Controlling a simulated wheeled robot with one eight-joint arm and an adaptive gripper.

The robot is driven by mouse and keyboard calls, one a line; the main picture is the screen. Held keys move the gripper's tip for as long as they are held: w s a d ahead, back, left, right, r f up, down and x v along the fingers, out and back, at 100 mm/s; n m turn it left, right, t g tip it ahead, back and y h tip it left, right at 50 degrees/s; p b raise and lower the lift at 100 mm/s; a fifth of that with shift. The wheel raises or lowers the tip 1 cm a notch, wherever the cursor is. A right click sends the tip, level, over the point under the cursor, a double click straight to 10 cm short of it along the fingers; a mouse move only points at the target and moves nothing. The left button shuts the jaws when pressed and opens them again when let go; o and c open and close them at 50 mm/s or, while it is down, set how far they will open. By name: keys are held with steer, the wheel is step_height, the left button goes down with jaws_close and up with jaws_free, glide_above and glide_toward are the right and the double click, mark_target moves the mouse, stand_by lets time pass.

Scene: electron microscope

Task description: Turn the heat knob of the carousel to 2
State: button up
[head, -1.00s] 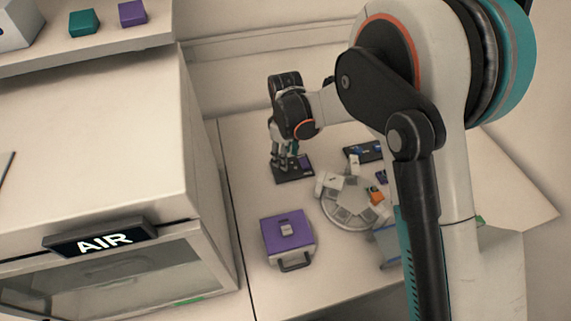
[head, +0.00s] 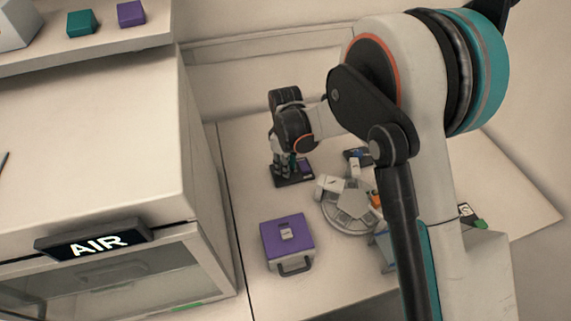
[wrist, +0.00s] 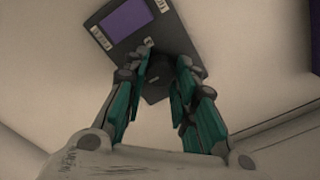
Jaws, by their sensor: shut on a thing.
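The carousel (head: 347,221) is a round light-grey disc with white blocks on it, on the right part of the table in the head view. A dark control panel (head: 283,183) with a purple screen lies on the table to its left. The panel also shows in the wrist view (wrist: 145,48). My gripper (head: 288,168) points down over the panel. In the wrist view my gripper (wrist: 162,75) has its teal-padded fingers on either side of a dark knob (wrist: 157,84) on the panel, shut on it. The knob's marks cannot be read.
A purple case (head: 287,240) with a dark handle stands in front of the panel. Another dark device (head: 357,157) lies behind the carousel. The table's back left is clear.

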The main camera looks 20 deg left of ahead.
steer(key=shift+m, duration=0.3)
steer(key=m, duration=0.9)
steer(key=shift+b, duration=0.35)
stand_by(0.4)
steer(key=o, duration=1.1)
steer(key=shift+c, duration=0.2)
step_height(320, 180, up, 12)
